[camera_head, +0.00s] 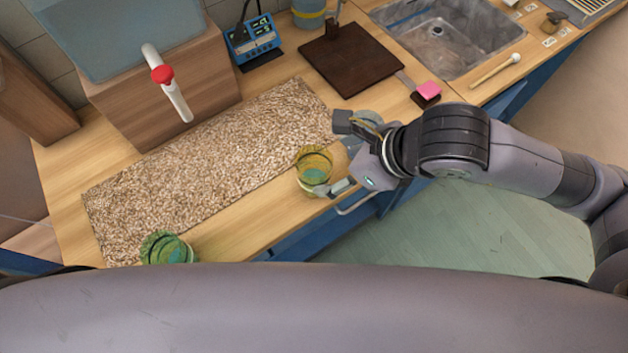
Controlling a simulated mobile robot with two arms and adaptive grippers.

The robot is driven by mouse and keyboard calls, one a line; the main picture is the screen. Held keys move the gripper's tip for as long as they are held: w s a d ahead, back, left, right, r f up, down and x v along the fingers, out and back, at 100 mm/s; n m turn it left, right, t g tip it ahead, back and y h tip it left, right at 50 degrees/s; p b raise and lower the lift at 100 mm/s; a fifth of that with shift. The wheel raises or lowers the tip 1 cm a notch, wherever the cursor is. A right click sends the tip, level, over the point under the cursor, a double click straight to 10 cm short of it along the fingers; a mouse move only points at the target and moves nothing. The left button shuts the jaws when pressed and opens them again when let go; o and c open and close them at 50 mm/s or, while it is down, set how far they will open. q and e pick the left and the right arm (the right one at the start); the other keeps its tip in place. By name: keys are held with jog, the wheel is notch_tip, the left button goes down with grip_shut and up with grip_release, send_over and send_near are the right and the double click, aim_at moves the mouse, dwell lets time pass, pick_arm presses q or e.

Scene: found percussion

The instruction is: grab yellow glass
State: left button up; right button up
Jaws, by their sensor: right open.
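The yellow glass (312,166) stands upright on the counter at the front edge of the speckled mat, near the middle of the view. My right gripper (339,155) comes in from the right with its jaws open towards the glass. One finger is on the far side and the other is low by the glass's near right side. Whether a finger touches the glass cannot be told. My left gripper is not in view.
A green glass (167,249) stands at the mat's near left. A speckled mat (215,155) covers the counter's middle. A dark board (352,62) and sink (440,38) lie beyond.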

aim_at(331, 169)
jog(key=shift+b+x, duration=1.25)
jog(key=shift+b, duration=1.4)
jog(key=shift+a+f+p, duration=0.15)
jog(key=shift+f+p, duration=0.15)
jog(key=shift+p, duration=0.05)
jog(key=shift+w+a+f, duration=0.25)
jog(key=shift+a+f, duration=0.05)
jog(key=shift+f, duration=0.2)
jog(key=x, duration=0.1)
jog(key=p+x, duration=0.1)
jog(key=x, duration=0.2)
jog(key=shift+s+f, duration=0.15)
jog(key=shift+s, duration=0.15)
jog(key=shift+w+a+f, duration=0.2)
jog(key=shift+a+f, duration=0.05)
jog(key=shift+f, duration=0.3)
jog(key=shift+c, duration=0.4)
jog(key=c, duration=1.4)
